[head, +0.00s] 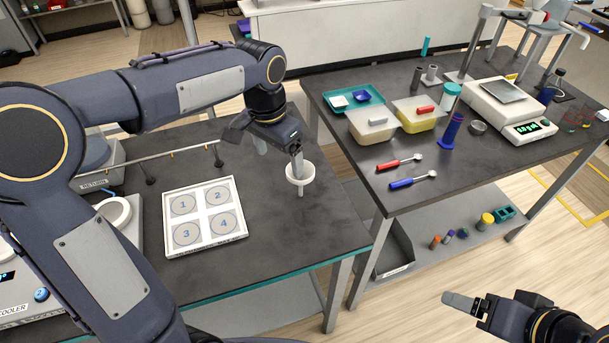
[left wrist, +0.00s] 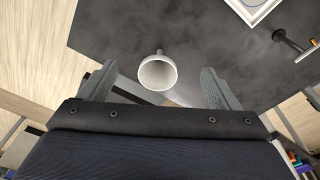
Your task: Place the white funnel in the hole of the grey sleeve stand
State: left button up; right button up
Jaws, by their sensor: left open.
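The white funnel (head: 300,178) shows at the right part of the near-left table, wide mouth up and stem down. I cannot tell what its stem rests on. My left gripper (head: 279,158) is open just above and left of it, with one finger overlapping the funnel's mouth in the head view. In the left wrist view the funnel (left wrist: 158,73) lies between the two spread fingers (left wrist: 160,88), with no clear contact. A grey upright sleeve on a base (head: 431,75), possibly the sleeve stand, is at the back-left of the right table. My right gripper (head: 462,301) is low at the bottom right.
A white tray with four numbered circles (head: 205,217) lies left of the funnel. A rail on posts (head: 165,154) runs behind it. A gap separates the tables.

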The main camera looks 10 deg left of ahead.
pick_arm(q)
jog(key=m, duration=0.1)
send_over(301, 195)
notch_tip(301, 195, down, 3)
jog(key=shift+g+y, duration=0.4)
jog(key=f, duration=0.2)
jog(key=f+p, duration=0.1)
jog(key=f, duration=0.5)
jog(key=shift+w+a+p, duration=0.1)
jog(key=shift+w+p, duration=0.15)
jog(key=shift+p, duration=0.1)
jog(key=shift+r, duration=0.1)
jog(key=c, duration=1)
